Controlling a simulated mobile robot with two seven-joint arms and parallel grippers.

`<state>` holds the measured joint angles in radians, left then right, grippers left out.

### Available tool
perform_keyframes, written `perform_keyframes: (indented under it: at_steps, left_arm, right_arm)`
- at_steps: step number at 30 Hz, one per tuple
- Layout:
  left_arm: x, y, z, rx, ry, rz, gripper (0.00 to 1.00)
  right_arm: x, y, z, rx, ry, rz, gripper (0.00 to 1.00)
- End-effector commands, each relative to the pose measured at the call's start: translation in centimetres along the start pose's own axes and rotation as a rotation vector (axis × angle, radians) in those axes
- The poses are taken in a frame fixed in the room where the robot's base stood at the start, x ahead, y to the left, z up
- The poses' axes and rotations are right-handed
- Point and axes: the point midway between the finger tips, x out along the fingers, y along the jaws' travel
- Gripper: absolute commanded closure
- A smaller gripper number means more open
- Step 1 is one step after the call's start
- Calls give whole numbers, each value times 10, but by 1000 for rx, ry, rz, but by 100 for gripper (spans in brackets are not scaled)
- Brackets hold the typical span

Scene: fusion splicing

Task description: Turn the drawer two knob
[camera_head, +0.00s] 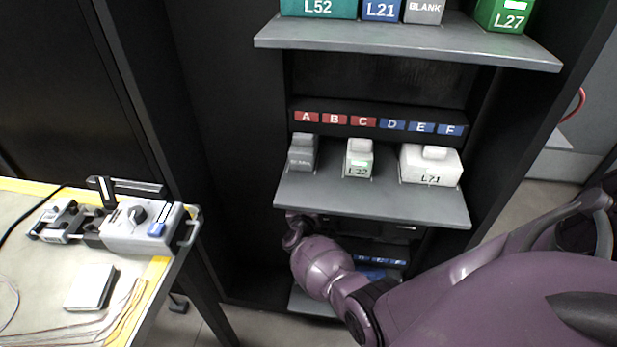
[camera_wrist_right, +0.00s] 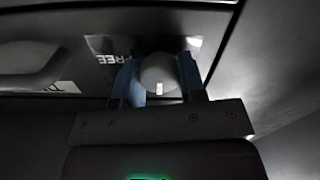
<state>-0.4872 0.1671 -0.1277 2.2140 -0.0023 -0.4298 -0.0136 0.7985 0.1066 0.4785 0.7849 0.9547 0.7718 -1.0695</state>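In the right wrist view a pale round knob (camera_wrist_right: 159,72) with a small white mark sits on a dark drawer front (camera_wrist_right: 75,53). Lettering that includes "FREE" shows beside it. The two blue fingers of my right gripper (camera_wrist_right: 159,82) stand on either side of the knob and appear to touch it. In the head view my right arm reaches in under the cabinet's middle shelf; its gripper and the knob are hidden there. Part of a dark drawer front (camera_head: 398,229) shows below that shelf. My left gripper is not in view.
A lower shelf (camera_head: 308,303) lies beneath. A drawer handle (camera_wrist_right: 30,68) is left of the knob. A worktable (camera_head: 30,262) with a splicing device (camera_head: 138,228) stands left.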

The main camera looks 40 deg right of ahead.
Motion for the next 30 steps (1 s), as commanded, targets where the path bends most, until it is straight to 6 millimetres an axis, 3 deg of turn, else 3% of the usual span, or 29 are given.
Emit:
perform_keyframes:
  at_steps: [1, 3, 14, 30]
  left_arm:
    - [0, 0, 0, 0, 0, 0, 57]
    - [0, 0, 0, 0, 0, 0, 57]
    - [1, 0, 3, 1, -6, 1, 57]
    - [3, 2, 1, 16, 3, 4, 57]
  right_arm:
    - [0, 0, 0, 0, 0, 0, 75]
    - [0, 0, 0, 0, 0, 0, 86]
    - [0, 0, 1, 57, 0, 0, 86]
    - [0, 1, 2, 497, -1, 0, 86]
